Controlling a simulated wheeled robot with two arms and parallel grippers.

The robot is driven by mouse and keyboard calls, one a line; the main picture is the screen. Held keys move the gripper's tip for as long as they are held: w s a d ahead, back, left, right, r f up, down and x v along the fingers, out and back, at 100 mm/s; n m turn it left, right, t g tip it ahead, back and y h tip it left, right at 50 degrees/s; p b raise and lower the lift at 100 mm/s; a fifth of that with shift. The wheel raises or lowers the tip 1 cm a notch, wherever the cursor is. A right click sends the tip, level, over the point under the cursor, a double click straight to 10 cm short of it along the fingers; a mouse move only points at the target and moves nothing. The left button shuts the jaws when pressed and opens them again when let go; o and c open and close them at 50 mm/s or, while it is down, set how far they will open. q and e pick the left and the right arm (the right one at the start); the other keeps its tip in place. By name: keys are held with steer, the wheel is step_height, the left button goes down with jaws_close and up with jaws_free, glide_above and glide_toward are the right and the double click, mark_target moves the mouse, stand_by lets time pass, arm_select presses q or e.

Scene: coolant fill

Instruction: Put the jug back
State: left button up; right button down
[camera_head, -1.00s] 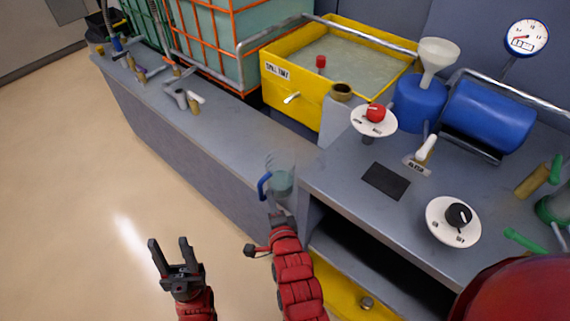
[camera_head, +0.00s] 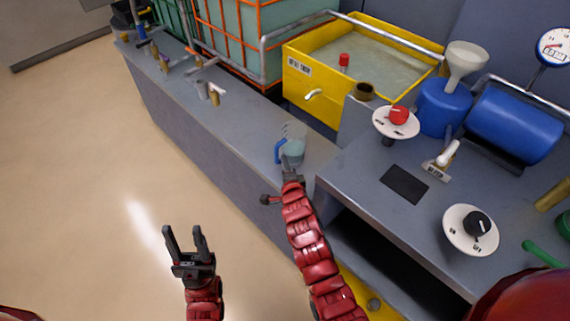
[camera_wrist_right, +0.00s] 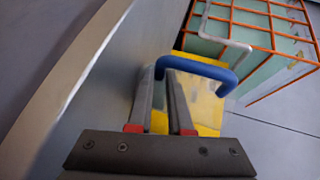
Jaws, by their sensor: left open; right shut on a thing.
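The clear jug (camera_head: 293,148) with a blue handle (camera_head: 280,150) is upright in the head view, at or just above the long grey bench. I cannot tell whether it touches the surface. My right gripper (camera_head: 290,170) is shut on the jug's handle, which crosses between the fingertips in the right wrist view (camera_wrist_right: 195,70). The jug's body is hard to make out in that view. My left gripper (camera_head: 187,245) is open and empty over the floor, left of the bench.
A yellow spill tray (camera_head: 310,95) stands behind the bench. The raised counter right of the jug holds a dark pad (camera_head: 404,184), a red-knob dial (camera_head: 397,118), a black-knob dial (camera_head: 470,229) and a blue container (camera_head: 443,108). Small fittings (camera_head: 213,95) stand farther along the bench.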

steer(key=shift+f, duration=0.15)
steer(key=c, duration=0.8)
jaws_free()
steer(key=shift+c, duration=0.2)
steer(key=shift+r, duration=0.25)
steer(key=shift+s, duration=0.3)
steer(key=v, duration=1.1)
steer(key=shift+s, duration=0.25)
steer(key=shift+r, duration=0.1)
